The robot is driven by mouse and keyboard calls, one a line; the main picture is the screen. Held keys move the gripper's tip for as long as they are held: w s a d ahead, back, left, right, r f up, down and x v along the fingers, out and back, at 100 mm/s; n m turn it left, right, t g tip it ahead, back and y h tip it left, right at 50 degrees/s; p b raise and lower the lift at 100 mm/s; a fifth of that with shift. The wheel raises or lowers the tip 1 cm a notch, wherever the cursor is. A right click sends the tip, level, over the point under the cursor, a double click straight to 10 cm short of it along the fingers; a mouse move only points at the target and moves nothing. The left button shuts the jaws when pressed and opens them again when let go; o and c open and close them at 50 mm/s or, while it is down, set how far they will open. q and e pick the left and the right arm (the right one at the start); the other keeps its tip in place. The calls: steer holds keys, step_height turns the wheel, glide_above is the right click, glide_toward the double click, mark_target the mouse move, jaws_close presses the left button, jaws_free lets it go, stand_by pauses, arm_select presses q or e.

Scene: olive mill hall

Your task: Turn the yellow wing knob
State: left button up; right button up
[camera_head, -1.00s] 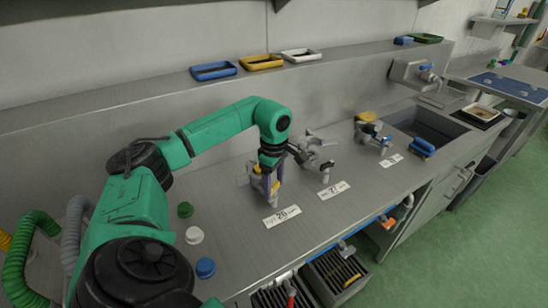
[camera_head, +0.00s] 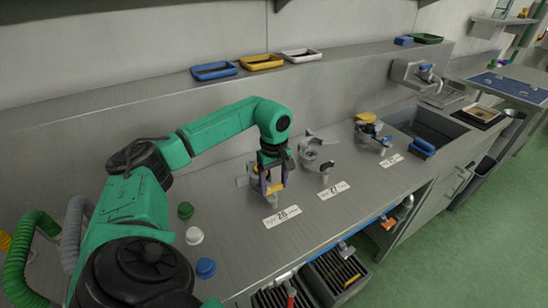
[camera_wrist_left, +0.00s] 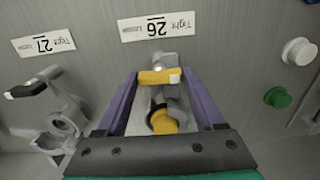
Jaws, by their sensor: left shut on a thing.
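The yellow wing knob (camera_wrist_left: 160,77) shows in the left wrist view, on a grey clamp fitting (camera_wrist_left: 172,95) behind a label marked 26 (camera_wrist_left: 158,26). My left gripper (camera_wrist_left: 160,82) has its two purple fingers on either end of the wing and is shut on it. A round yellow part (camera_wrist_left: 162,122) of the fitting shows between the fingers. In the head view the left gripper (camera_head: 271,188) points down over the fitting and mostly hides the knob. The label (camera_head: 282,217) lies in front on the bench. My right gripper is not in view.
A second grey clamp fitting (camera_head: 316,155) with label 27 (camera_head: 333,190) stands close on the right. A third fitting (camera_head: 372,135) is farther right, by the sink. Green (camera_head: 185,210), white (camera_head: 194,235) and blue (camera_head: 205,267) caps lie at left. Trays line the back ledge (camera_head: 160,98).

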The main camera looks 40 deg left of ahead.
arm_select(q)
steer(key=shift+r, duration=0.1)
steer(key=o, duration=1.4)
step_height(320, 180, up, 9)
steer(key=shift+f+b, duration=0.2)
steer(key=shift+b, duration=0.2)
step_height(320, 180, up, 6)
steer(key=p, duration=0.3)
glide_above(274, 186)
steer(key=shift+f, duration=0.1)
